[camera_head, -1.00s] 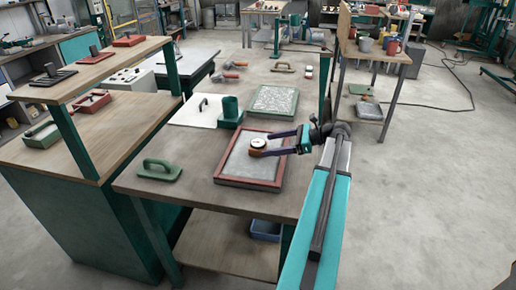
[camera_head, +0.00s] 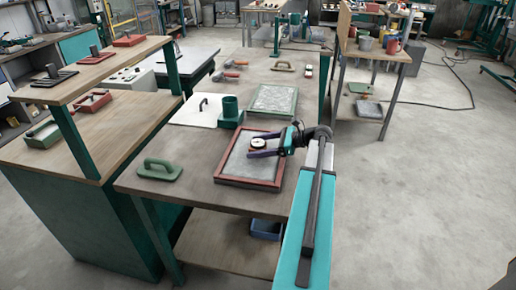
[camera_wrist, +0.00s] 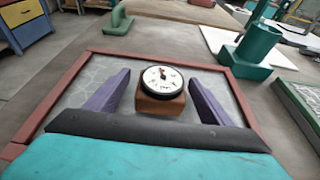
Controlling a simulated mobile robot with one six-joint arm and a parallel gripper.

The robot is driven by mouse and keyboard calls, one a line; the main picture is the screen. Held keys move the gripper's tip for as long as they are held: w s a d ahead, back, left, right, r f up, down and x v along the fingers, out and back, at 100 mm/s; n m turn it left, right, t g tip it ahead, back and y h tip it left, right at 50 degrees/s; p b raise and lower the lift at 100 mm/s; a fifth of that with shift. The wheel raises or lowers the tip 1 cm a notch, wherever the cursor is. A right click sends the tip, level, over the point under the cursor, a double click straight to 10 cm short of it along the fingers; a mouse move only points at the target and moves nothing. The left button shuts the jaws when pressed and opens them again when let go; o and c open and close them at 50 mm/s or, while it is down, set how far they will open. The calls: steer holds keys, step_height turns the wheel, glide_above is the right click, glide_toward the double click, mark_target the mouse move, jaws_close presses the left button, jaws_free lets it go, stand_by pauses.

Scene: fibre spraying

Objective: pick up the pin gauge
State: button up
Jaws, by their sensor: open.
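The pin gauge (camera_wrist: 162,90) has a round white dial with a dark rim on an orange-brown base. It sits on the grey panel inside the red-framed tray (camera_head: 222,181). In the head view the gauge (camera_head: 258,142) shows between my fingertips. My gripper (camera_head: 252,146) is open, and its two purple fingers reach in from the right. In the wrist view the fingers of my gripper (camera_wrist: 157,92) stand on either side of the gauge, with a visible gap on each side. I cannot tell how far they are above the panel.
A green cup-shaped holder (camera_head: 230,112) stands behind the tray on the left, beside a white board (camera_head: 190,112). A green-framed tray (camera_head: 273,101) lies farther back. A green-handled float (camera_head: 159,170) lies at the left front. Bare bench top lies left of the red tray.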

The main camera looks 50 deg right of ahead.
steer(key=shift+p+x, duration=0.45)
steer(key=shift+x, duration=1.6)
steer(key=shift+d+r, duration=0.1)
steer(key=c, duration=1.4)
steer(key=shift+r, duration=0.1)
steer(key=shift+r+b, duration=0.55)
steer(key=shift+r, duration=1)
steer(key=s+d+r+b, duration=0.1)
steer(key=s+d+b, duration=0.1)
steer(key=s+d, duration=0.6)
steer(key=s, duration=0.5)
steer(key=shift+s+d+r+b, duration=0.2)
steer(key=shift+s+r+b, duration=0.1)
steer(key=shift+r+b, duration=0.1)
